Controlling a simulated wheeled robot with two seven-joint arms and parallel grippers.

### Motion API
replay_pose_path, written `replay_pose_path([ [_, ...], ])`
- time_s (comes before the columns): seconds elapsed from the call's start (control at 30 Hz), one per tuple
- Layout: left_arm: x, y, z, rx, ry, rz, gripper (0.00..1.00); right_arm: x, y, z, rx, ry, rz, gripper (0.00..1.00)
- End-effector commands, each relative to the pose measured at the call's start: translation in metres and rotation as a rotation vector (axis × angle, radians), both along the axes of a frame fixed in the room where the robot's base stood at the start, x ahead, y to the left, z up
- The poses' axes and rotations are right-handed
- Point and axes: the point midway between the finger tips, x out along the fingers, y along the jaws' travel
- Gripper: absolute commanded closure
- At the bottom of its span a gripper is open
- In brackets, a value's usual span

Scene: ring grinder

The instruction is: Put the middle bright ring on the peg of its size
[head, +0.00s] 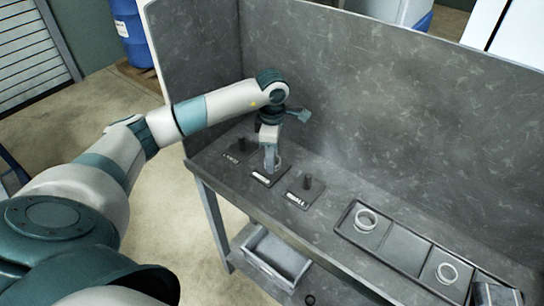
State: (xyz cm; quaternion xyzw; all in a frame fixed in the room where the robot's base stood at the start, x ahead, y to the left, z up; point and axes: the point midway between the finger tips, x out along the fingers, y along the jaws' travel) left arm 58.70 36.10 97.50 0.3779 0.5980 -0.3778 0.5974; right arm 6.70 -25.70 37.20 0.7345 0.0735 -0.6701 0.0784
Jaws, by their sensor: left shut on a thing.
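My left gripper (271,163) is shut on the middle bright ring (279,163), mostly hidden by the fingers. It holds the ring at the middle peg plate (266,179). The middle peg itself is hidden, so I cannot tell whether the ring is around it or above it. The left peg (241,145) and the right peg (307,183) stand bare on their labelled plates. A dark tray (386,265) lies to the right; its middle compartment is empty. My right gripper is not in view.
One bright ring (366,220) lies in the tray's left compartment, another (447,272) in its right one. Grey panels wall the bench (325,222) at the back and left. A grey bin (275,260) stands below. The bench between right peg and tray is clear.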

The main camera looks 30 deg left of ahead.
Motion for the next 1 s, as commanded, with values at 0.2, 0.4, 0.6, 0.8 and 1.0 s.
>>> replay_pose_path([
  [0.2,0.0002,0.0002,-0.0042,0.000,0.000,0.000,0.85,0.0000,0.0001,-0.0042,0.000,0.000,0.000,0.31],
  [0.4,0.0002,0.0002,-0.0075,0.000,-0.001,0.000,0.85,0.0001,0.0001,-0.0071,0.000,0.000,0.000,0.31],
  [0.6,0.0001,0.0002,-0.0070,0.000,0.000,0.000,0.52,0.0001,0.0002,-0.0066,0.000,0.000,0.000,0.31],
  [0.8,0.0000,0.0001,-0.0068,0.000,0.000,0.000,0.52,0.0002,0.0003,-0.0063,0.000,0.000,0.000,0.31],
  [1.0,0.0004,0.0003,0.0019,0.000,-0.001,0.000,0.52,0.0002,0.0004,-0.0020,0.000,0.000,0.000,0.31],
])
